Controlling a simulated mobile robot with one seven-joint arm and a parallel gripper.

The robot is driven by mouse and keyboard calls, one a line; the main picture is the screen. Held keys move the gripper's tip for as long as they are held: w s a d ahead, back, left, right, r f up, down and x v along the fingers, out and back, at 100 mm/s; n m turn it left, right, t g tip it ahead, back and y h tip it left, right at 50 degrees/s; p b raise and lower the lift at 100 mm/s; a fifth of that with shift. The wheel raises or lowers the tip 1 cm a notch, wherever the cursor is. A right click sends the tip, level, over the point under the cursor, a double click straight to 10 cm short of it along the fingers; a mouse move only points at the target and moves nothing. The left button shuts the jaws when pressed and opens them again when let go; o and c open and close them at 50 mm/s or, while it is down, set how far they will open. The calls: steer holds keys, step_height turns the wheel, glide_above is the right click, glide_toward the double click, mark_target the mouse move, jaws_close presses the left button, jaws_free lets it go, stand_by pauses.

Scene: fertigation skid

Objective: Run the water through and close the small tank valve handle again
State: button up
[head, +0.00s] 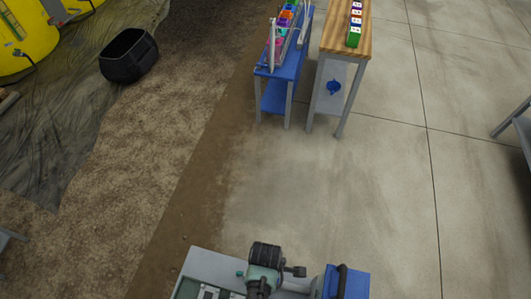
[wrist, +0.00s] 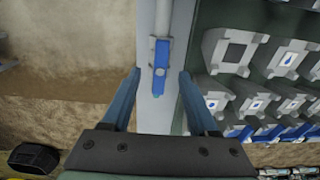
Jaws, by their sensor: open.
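In the wrist view my gripper (wrist: 159,76) is open, with one finger on each side of a pale upright strip. A small blue lever handle (wrist: 161,58) lies in line with a thin grey pipe (wrist: 163,18) on that strip. It shows between and just beyond the fingertips, with a visible gap on both sides. No label on it can be read, so I cannot tell from the picture which tank it serves. No running water is visible. My gripper cannot be made out in the head view.
Right of my gripper, a dark green panel carries several grey blocks (wrist: 234,51) with blue drop marks. In the head view a blue rack (head: 272,97) and a wooden-topped table (head: 345,35) stand farther off. A black tub (head: 128,56) sits left.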

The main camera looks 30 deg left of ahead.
steer(key=shift+f, duration=0.15)
steer(key=shift+f+b, duration=1.9)
steer(key=shift+f, duration=0.25)
jaws_close()
